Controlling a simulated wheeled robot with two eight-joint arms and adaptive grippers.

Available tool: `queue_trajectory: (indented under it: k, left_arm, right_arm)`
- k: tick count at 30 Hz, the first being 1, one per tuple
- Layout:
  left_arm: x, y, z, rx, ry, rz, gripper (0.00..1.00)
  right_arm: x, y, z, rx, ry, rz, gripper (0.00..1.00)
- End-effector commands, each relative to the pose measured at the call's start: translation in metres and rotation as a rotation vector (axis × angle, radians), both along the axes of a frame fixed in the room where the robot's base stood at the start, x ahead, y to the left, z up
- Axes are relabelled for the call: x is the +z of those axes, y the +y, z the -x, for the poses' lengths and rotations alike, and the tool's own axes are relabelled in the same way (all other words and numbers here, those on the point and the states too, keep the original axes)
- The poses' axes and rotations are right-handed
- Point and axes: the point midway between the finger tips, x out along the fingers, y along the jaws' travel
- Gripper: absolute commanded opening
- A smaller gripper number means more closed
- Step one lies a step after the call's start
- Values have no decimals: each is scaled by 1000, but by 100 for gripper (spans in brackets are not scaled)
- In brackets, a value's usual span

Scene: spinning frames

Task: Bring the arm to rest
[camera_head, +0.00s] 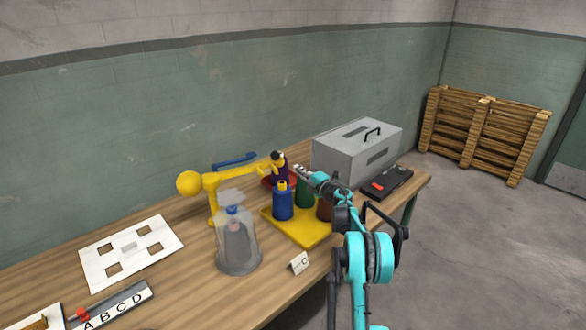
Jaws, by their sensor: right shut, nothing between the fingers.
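My right arm comes in from the bottom, teal and black, and reaches over the table's right part. My right gripper (303,171) is shut and empty, above the far side of a yellow tray (305,239). It looks close to a dark bottle at the back and a green one (305,192), but I cannot tell whether it touches either. A blue bottle (282,204) stands on the tray to the gripper's lower left. A brown-red bottle (324,209) is partly hidden behind my arm. My left gripper does not show.
A yellow lever arm (211,185) stands left of the tray, behind a glass dome (238,245). A grey metal box (357,150) and a black case (387,184) stand at the right. A white plate with square holes (131,247) and a lettered strip (113,306) lie left.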

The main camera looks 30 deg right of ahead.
Motion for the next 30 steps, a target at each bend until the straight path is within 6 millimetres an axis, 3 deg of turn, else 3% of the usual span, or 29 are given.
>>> queue_trajectory:
  k: [9, 20, 23, 27, 30]
  left_arm:
    - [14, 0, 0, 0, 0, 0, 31]
    - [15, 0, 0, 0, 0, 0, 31]
    - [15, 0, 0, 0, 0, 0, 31]
    - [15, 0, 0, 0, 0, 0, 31]
    - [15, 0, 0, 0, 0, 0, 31]
  right_arm:
    - [2, -37, 39, -4, 0, 0, 0]
    - [5, -41, 44, -6, -4, -5, 0]
    - [30, -32, 41, -31, -29, -38, 0]
    - [101, -5, 40, -116, -92, -153, 0]
    - [152, 19, 50, -198, -131, -273, 0]
